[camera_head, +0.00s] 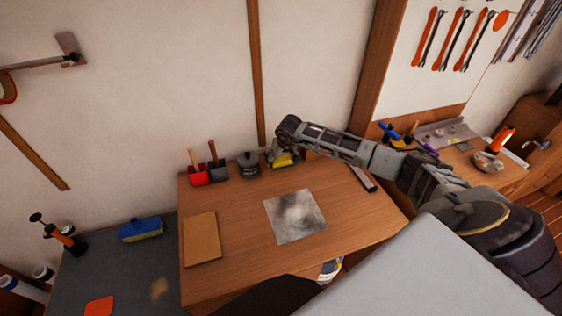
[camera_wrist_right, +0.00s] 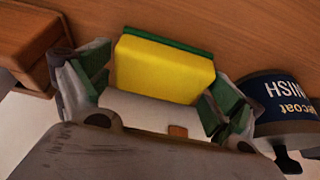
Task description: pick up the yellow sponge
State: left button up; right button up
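The yellow sponge (camera_wrist_right: 165,68) with a green scouring layer lies on the wooden bench top (camera_head: 240,270), and shows large in the right wrist view. In the head view only a small yellow part of it (camera_head: 285,160) shows at the back of the bench, partly hidden by my right gripper (camera_head: 277,150). In the wrist view my right gripper's green-padded fingers are spread, one to each side of the sponge. Narrow gaps seem to show between pads and sponge. My left gripper is not in view.
A can (camera_wrist_right: 283,105) with partly readable lettering stands close to the right finger. A wooden block (camera_wrist_right: 27,45) is at the left. Along the bench back are a dark lidded pot (camera_head: 248,164) and a red container (camera_head: 198,175). A grey stained sheet (camera_head: 283,228) lies in front.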

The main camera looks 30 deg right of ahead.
aim_at(281, 158)
jog(key=c, duration=0.4)
jog(key=shift+r+b, duration=0.8)
jog(key=shift+r, duration=4.2)
jog(key=shift+o, duration=0.9)
jog(key=shift+c, duration=1.1)
jog(key=shift+a, duration=0.1)
jog(key=shift+c, duration=0.3)
